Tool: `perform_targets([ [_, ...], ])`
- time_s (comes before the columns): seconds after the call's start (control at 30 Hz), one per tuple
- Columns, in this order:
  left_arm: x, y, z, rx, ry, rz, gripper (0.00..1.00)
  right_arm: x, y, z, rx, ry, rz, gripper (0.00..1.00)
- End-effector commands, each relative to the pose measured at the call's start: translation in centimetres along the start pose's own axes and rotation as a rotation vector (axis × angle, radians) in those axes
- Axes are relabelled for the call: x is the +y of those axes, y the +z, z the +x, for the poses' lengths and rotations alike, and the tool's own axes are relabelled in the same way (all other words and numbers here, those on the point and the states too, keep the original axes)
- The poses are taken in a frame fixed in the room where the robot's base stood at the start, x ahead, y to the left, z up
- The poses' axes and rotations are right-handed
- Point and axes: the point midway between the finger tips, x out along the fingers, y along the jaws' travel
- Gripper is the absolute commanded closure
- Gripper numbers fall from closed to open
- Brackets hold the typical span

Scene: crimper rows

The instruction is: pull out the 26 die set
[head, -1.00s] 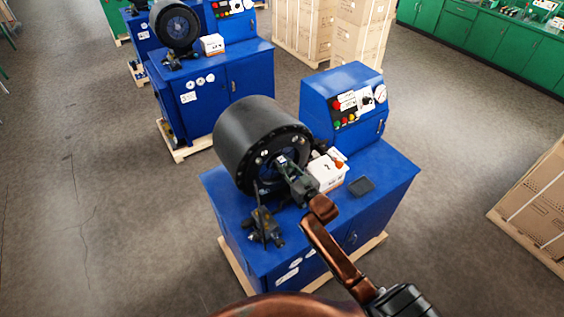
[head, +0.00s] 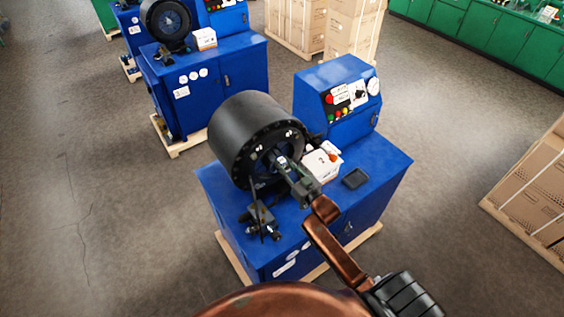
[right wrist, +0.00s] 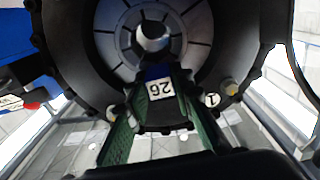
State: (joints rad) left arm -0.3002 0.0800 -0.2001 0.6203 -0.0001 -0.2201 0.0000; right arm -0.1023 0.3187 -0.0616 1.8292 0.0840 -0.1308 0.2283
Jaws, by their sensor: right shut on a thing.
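The 26 die set is a dark blue piece with a white label reading 26, upside down in the right wrist view (right wrist: 161,88). My right gripper (head: 283,164) is at the front of the black round crimper head (head: 240,130). In the right wrist view, its green-lined fingers (right wrist: 160,105) are on either side of the die set, shut on it. The die set's far end is in front of the head's segmented opening; whether it still touches the head I cannot tell. In the head view the die set is small and mostly hidden. My left gripper is not in view.
The crimper stands on a blue cabinet (head: 375,195) with a control box (head: 335,100), a white box (head: 322,163) and a black tray (head: 355,179). A dark fixture (head: 262,222) stands below the head. Another crimper (head: 168,25) is behind; cartons (head: 530,190) stand right.

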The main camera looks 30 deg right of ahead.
Motion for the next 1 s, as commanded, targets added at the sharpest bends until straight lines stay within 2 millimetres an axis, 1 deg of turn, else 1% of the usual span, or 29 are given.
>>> perform_targets([
  [0.03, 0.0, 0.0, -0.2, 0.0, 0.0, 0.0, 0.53, 0.0, -0.4, -0.2, 0.007, -0.001, -0.001, 1.0],
  [1.0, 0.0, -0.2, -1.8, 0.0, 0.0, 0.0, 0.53, -0.1, -0.7, -3.9, 0.013, -0.002, -0.002, 1.0],
])
